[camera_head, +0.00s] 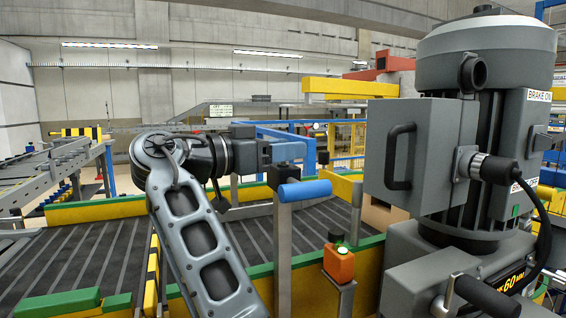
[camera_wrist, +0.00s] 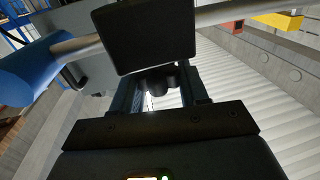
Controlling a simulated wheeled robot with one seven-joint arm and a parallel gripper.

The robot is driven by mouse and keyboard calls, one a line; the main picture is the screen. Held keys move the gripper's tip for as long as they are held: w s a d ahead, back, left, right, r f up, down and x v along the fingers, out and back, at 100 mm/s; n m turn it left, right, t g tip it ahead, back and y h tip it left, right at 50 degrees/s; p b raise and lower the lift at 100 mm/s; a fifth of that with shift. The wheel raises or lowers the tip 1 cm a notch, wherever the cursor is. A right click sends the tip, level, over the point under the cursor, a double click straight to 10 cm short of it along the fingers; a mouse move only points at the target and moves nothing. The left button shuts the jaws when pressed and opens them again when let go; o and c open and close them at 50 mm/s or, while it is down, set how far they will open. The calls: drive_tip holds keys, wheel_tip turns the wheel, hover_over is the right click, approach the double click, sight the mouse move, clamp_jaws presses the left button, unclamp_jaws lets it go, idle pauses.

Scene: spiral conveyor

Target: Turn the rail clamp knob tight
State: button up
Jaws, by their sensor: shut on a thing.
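The rail clamp shows in the head view as a dark block (camera_head: 286,174) on an upright grey post (camera_head: 283,250). A blue cylindrical grip (camera_head: 305,190) sticks out to its right. In the wrist view the clamp's black square block (camera_wrist: 145,37) fills the upper middle, with the blue grip (camera_wrist: 25,72) at the left. My gripper (camera_head: 290,152) reaches in from the left at the top of the post. In the wrist view my gripper (camera_wrist: 158,95) is shut on a dark, lobed knob (camera_wrist: 158,80), partly hidden under the block. The knob is not visible in the head view.
A large grey motor unit (camera_head: 460,140) with handles and a cable stands close at the right. An orange box with a green button (camera_head: 339,262) stands right of the post. Dark conveyor belts (camera_head: 75,255) with green and yellow edges run below.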

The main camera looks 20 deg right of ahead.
drive_tip(key=shift+f+m+g+b, duration=0.1)
drive_tip(key=shift+m+g+b, duration=0.3)
drive_tip(key=shift+m+g, duration=0.9)
drive_tip(key=shift+g, duration=0.6)
drive_tip(key=o, duration=1)
drive_tip(key=shift+c, duration=0.2)
drive_tip(key=a, duration=0.7)
drive_tip(key=shift+a+b, duration=0.35)
drive_tip(key=shift+w, duration=0.1)
